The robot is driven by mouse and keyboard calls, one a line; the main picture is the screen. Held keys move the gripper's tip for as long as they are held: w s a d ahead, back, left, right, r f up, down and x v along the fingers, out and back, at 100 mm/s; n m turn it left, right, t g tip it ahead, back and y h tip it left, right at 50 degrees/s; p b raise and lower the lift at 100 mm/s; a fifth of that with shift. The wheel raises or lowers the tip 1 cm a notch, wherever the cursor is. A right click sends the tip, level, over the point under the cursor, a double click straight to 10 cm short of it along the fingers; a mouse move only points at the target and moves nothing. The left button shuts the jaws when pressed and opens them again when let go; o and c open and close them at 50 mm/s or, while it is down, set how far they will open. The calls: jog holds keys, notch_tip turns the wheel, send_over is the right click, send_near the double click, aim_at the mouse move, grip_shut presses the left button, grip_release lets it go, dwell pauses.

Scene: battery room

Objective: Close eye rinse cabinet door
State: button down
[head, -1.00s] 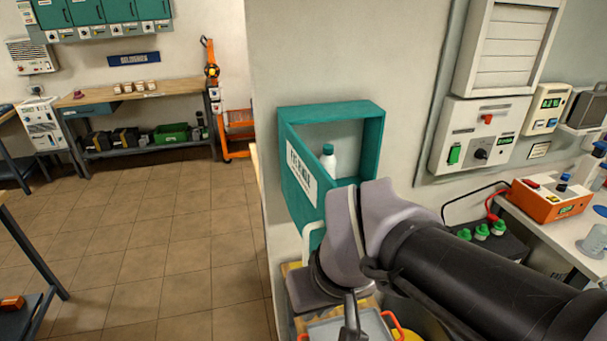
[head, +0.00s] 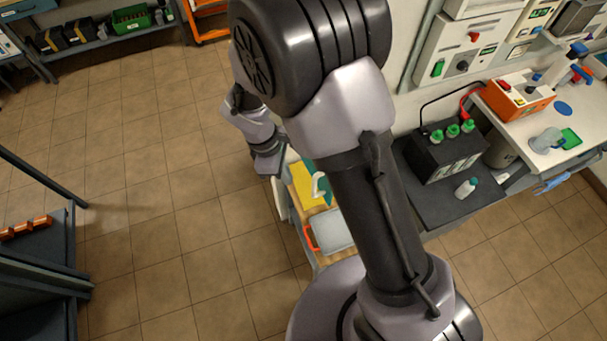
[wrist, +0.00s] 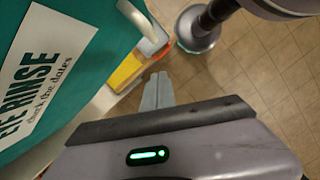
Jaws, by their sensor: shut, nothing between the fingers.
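The teal eye rinse cabinet door (wrist: 75,85) fills the left of the wrist view, with a white "EYE RINSE check the dates" label (wrist: 38,75). Its pale handle (wrist: 138,20) stands out near the door's edge. My gripper (wrist: 157,90) is shut and empty, its fingertips close beside the handle in the picture; I cannot tell whether they touch the door. In the head view my arm hides most of the cabinet, and my gripper's fingers cannot be made out. How far the door stands open does not show now.
Below is a stand with a yellow item (head: 303,182) and a grey case (head: 330,230) with an orange handle. A black battery (head: 450,155) with green caps and a white bench (head: 545,130) are at right. Tiled floor (head: 180,210) at left is clear.

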jog(key=d, duration=0.1)
jog(key=d+f+p, duration=0.1)
jog(key=d, duration=0.1)
jog(key=s+d+f, duration=0.1)
jog(key=shift+d, duration=0.25)
jog(key=shift+s, duration=0.1)
